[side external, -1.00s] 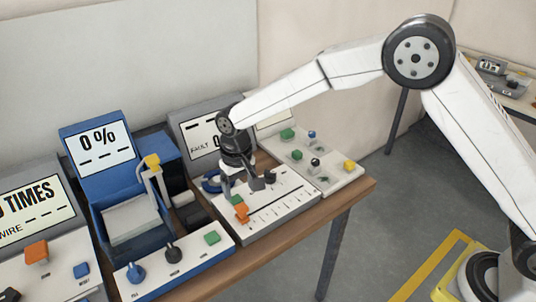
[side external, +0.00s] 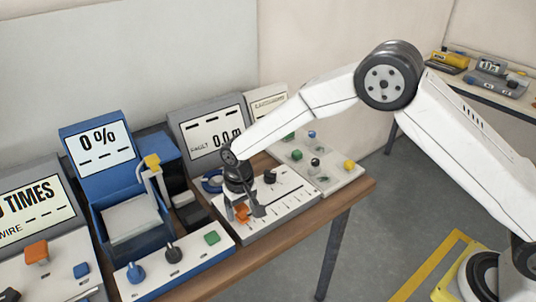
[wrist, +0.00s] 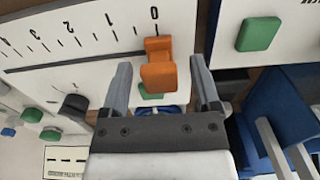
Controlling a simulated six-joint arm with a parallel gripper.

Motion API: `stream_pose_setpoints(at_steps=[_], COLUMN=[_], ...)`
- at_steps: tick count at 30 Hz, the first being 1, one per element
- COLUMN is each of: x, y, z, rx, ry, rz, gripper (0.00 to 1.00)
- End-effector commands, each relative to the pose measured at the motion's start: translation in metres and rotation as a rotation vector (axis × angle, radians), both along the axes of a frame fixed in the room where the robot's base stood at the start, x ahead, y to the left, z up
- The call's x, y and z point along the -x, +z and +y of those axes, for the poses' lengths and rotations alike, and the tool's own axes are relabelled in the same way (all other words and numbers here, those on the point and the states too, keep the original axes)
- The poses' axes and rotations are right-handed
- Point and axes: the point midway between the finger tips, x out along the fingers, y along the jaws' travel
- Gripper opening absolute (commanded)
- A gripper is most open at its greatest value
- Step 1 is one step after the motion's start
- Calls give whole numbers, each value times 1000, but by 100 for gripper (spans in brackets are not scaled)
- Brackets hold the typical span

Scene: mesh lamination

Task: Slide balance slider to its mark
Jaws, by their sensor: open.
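The balance slider is an orange knob (wrist: 158,68) at the 0 end of a slot on a white panel (wrist: 95,22) with a printed scale. In the side view the orange knob (side external: 242,213) sits at the near left part of the panel. My gripper (wrist: 163,80) is open, with one finger on each side of the knob and a visible gap at both. In the side view my gripper (side external: 243,210) is low over the panel at the knob. A green button (wrist: 150,96) is partly hidden behind the knob. I cannot make out a separate target mark.
A black knob (side external: 270,177) stands on the same panel. A display reading FAULT 0.0 (side external: 215,138) rises behind it. To the left is a blue unit with a 0 % display (side external: 97,140); to the right, a white board (side external: 345,178) carries several knobs.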

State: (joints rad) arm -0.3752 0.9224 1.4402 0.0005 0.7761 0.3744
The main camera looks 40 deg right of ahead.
Motion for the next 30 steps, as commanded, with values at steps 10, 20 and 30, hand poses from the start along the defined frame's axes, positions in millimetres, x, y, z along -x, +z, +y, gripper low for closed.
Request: stream_pose_setpoints(at_steps=[10,20,30], x=[0,0,0], y=[0,0,1], z=[0,0,0], rx=[0,0,0], ry=[0,0,0], rz=[0,0,1], gripper=[10,0,0])
